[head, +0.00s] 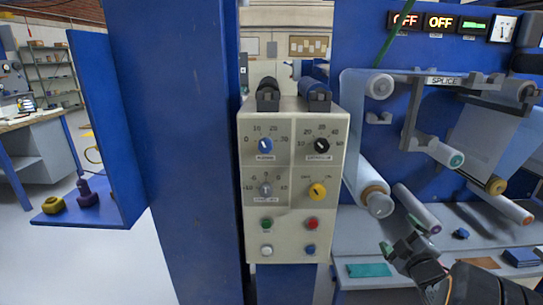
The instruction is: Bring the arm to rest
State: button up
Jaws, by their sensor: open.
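My arm reaches in from the lower right corner of the head view. My gripper (400,240) is at its end, raised in front of the right-hand machine and pointing up and to the left. Its jaws are small here and look apart, with nothing seen between them. It is to the right of the beige control box (291,235) and apart from it. It appears just below a white film roller (377,201), but I cannot tell the gap in depth.
The control box carries several knobs and buttons. Blue posts (190,130) flank it. The blue machine at right has several rollers and a lower shelf with a teal pad (369,270). A blue shelf at left (75,218) holds yellow and purple objects. Grey floor is open at left.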

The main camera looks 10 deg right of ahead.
jog(key=w+a+r+m+g+h+p, duration=0.1)
jog(key=a+r+m+g+h+p, duration=0.1)
jog(key=a+r+m+g+p, duration=0.75)
jog(key=s+a+r+g+y+p, duration=0.2)
jog(key=s+a+r+p, duration=0.2)
jog(key=s+a+p, duration=0.2)
jog(key=s+a+r+g+y+p, duration=0.2)
jog(key=s+a+r+p, duration=0.2)
jog(key=s+a+p, duration=0.2)
jog(key=a, duration=0.2)
jog(key=shift+a+r+y, duration=0.2)
jog(key=shift+a+y, duration=0.1)
jog(key=shift+a, duration=0.1)
jog(key=shift+d+m+g, duration=0.1)
jog(key=shift+m+g, duration=0.15)
jog(key=shift+m, duration=0.1)
